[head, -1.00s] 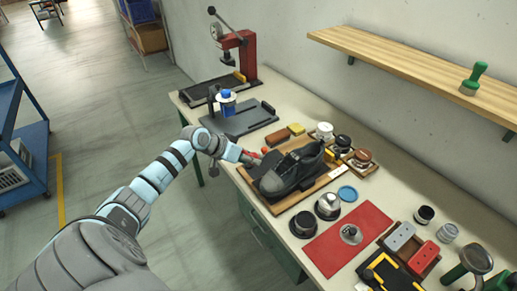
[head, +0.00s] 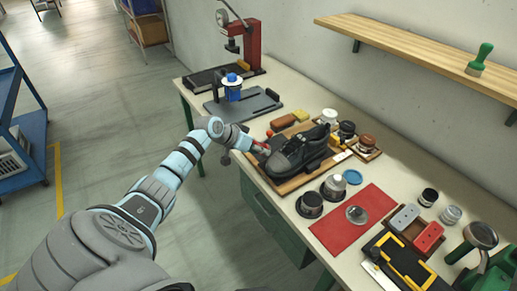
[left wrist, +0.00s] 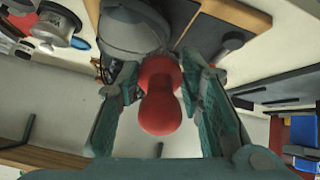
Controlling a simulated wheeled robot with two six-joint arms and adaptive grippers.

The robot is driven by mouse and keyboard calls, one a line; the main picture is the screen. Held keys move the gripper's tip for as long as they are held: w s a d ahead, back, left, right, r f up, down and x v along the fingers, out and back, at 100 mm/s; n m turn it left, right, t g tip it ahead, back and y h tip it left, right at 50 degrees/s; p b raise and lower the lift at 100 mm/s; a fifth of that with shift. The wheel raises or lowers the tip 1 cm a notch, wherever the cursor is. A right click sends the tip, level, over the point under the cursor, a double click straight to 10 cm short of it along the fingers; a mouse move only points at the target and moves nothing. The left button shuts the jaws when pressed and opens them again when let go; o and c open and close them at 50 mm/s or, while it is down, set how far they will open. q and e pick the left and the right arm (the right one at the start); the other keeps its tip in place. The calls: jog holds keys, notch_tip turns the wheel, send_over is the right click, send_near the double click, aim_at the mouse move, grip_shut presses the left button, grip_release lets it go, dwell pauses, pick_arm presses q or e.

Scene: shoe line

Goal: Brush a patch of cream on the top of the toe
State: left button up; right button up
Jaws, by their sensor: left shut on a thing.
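The black shoe (head: 300,148) sits on a wooden board on the bench in the head view, its toe towards the front left. My left gripper (head: 259,147) is beside the toe, at its left. In the left wrist view, the teal fingers of my left gripper (left wrist: 161,80) are shut on a red rounded handle (left wrist: 160,108), probably the brush. Its bristles are hidden. A grey dome (left wrist: 135,28) beyond the handle looks like the toe. I cannot tell whether the brush touches it or whether cream is on it. My right gripper is not in view.
Several jars and tins (head: 310,204) stand around the board. A red mat (head: 335,238) lies to the right. A black fixture (head: 262,103) with a blue-topped container (head: 232,88) and a red press (head: 253,45) stand at the back left. Open floor lies left of the bench.

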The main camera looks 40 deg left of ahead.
pick_arm(q)
jog(key=shift+w+f+b, duration=0.4)
jog(key=shift+f, duration=0.15)
jog(key=shift+d+f+b, duration=0.15)
jog(key=shift+f+b, duration=0.15)
jog(key=shift+b, duration=0.1)
